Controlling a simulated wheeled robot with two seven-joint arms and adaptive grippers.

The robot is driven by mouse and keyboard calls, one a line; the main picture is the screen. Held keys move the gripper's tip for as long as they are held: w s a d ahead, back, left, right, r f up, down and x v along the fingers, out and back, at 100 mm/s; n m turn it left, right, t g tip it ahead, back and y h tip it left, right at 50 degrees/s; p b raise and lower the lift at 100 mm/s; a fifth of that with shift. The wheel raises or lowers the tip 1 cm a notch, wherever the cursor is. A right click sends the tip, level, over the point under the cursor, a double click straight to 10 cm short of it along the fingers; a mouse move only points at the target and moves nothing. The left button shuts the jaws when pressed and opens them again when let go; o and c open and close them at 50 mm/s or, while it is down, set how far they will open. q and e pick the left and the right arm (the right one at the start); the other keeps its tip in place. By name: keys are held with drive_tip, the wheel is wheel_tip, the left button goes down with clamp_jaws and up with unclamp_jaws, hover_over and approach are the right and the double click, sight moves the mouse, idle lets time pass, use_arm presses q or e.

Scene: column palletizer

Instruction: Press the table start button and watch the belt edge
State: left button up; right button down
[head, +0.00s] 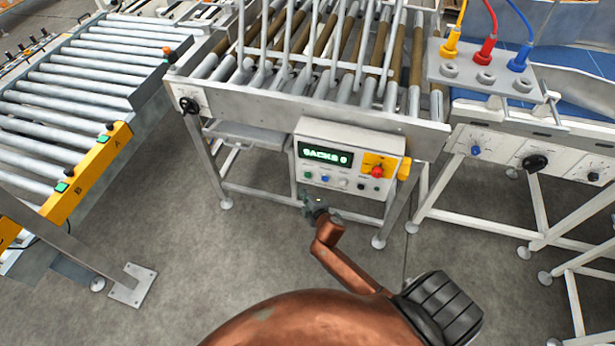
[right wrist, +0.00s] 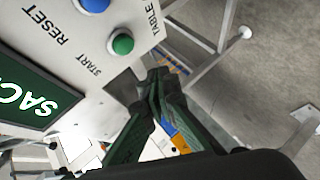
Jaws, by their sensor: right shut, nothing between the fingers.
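The control box (head: 375,143) hangs on the front of the roller table and its display (head: 326,156) reads "SACKS 0". The green START button (head: 308,174), under the word TABLE, sits at its lower left. It shows large in the right wrist view (right wrist: 122,44). My right gripper (head: 309,203) is just below the box. In the wrist view its closed fingertips (right wrist: 158,76) are below and right of the green button, visibly apart from it, with nothing between them. The blue belt (head: 578,109) shows at the right; its edge is partly behind the hose bracket. My left gripper is not in view.
A blue RESET button (head: 325,178) sits right beside START. A red emergency stop (head: 377,171) on a yellow plate is farther right. A roller conveyor (head: 85,70) with a yellow rail stands at left. The floor (head: 200,290) below is mostly clear.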

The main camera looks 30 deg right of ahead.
sight(307, 175)
drive_tip(key=w+d, duration=0.2)
drive_tip(key=d, duration=0.1)
drive_tip(key=shift+w+d, duration=0.1)
drive_tip(key=shift+w, duration=0.3)
idle(1.2)
drive_tip(key=shift+w+d, duration=0.2)
drive_tip(key=shift+d, duration=0.1)
drive_tip(key=shift+w+d, duration=0.35)
drive_tip(key=shift+d, duration=0.1)
idle(1.0)
drive_tip(key=shift+s+a+p, duration=0.45)
drive_tip(key=shift+s+a, duration=0.15)
drive_tip(key=shift+a, duration=0.15)
